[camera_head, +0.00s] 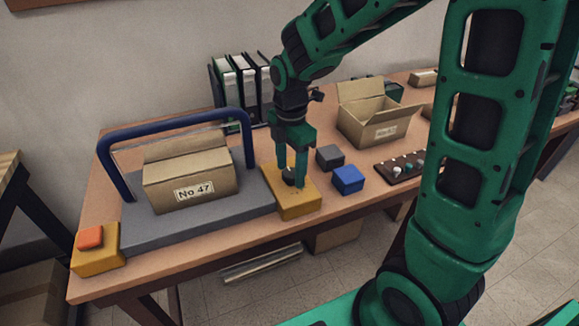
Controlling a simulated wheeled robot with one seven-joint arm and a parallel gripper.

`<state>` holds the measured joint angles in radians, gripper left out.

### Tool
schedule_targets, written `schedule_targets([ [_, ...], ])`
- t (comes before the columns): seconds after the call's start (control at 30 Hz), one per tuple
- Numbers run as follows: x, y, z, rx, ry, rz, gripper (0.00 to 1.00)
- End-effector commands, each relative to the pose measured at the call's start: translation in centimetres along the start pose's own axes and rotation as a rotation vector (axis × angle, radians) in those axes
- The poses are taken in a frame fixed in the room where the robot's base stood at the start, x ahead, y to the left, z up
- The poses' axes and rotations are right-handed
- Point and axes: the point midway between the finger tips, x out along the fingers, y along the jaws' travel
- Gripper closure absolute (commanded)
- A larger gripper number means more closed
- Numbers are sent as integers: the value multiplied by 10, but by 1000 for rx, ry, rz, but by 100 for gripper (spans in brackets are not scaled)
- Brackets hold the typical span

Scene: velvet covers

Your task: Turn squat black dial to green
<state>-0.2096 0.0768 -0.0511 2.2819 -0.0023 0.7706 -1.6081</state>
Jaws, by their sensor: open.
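The squat black dial (289,178) sits on top of a yellow box (298,203) near the table's front edge, right of a grey platform. My gripper (291,182) points down over the yellow box with its two green fingers around the dial, one on each side. The fingers look open; whether they touch the dial cannot be told. The fingers partly hide the dial. Any green mark and the dial's setting are too small to make out.
A blue block (348,179) and a dark grey block (329,157) stand just right of the yellow box. Left are a cardboard box (190,185) under a blue arch (104,160) and an orange button (90,237). An open carton (378,133) and a knob panel (405,166) are right.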

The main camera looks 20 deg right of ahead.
Motion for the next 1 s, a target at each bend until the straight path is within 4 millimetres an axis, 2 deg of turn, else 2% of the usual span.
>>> schedule_targets([
  [0.1, 0, 0, 0, 0, 0, 0, 45],
  [0.13, 0, 0, 0, 0, 0, 0, 49],
  [0.2, 0, 0, 0, 0, 0, 0, 66],
  [0.3, 0, 0, 0, 0, 0, 1, 86],
  [0.67, -1, 1, 0, 43, 0, 3, 86],
  [1.0, -1, 2, 0, 271, 1, 5, 86],
])
